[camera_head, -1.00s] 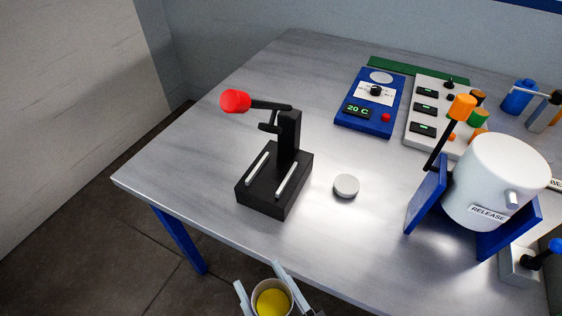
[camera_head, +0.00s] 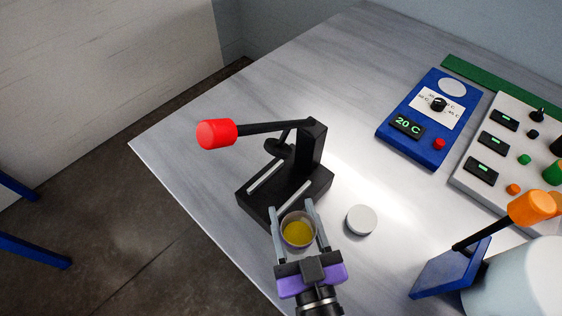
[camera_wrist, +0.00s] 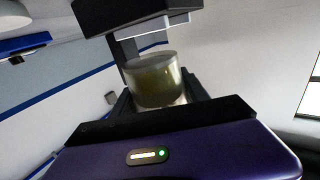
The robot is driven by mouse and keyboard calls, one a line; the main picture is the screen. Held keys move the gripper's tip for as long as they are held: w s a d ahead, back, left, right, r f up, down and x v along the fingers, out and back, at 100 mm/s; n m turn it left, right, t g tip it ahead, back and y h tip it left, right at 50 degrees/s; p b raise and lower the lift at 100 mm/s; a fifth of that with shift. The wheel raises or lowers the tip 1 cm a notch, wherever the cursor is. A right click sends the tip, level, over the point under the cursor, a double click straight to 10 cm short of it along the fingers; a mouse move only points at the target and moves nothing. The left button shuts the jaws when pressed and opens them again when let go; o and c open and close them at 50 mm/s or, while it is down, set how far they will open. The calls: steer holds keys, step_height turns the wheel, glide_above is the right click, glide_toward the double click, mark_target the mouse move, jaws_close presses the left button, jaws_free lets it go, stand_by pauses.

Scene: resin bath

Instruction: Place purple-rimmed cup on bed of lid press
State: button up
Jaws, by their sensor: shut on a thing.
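The purple-rimmed cup (camera_head: 298,231) holds yellow liquid and sits between the fingers of my gripper (camera_head: 298,226), which is shut on it. The cup looks upright. In the wrist view the cup (camera_wrist: 155,82) is translucent with yellowish contents. The lid press (camera_head: 312,150) is black, with a red-knobbed lever (camera_head: 217,133) pointing left and two light rails on its bed (camera_head: 258,194). The cup is just in front of the bed's near edge in the head view. Whether cup and press touch cannot be told.
A round white lid (camera_head: 361,220) lies on the table right of the cup. A blue unit (camera_head: 425,130) reading 20 C and a grey control panel (camera_head: 480,165) stand at the right. A white vessel (camera_head: 525,280) with an orange-knobbed lever is at lower right. The table left of the press is narrow.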

steer(key=p+x, duration=0.4)
steer(key=x, duration=0.8)
steer(key=shift+w, duration=0.3)
steer(key=shift+w+a+f+b, duration=0.1)
steer(key=shift+w+f+b, duration=0.15)
steer(key=shift+f, duration=0.6)
steer(key=shift+w+a+f+b, duration=0.1)
steer(key=shift+w+f+b, duration=0.15)
steer(key=shift+f, duration=0.65)
steer(key=shift+f, duration=0.2)
steer(key=o, duration=1.1)
steer(key=shift+c, duration=0.2)
steer(key=shift+r, duration=0.1)
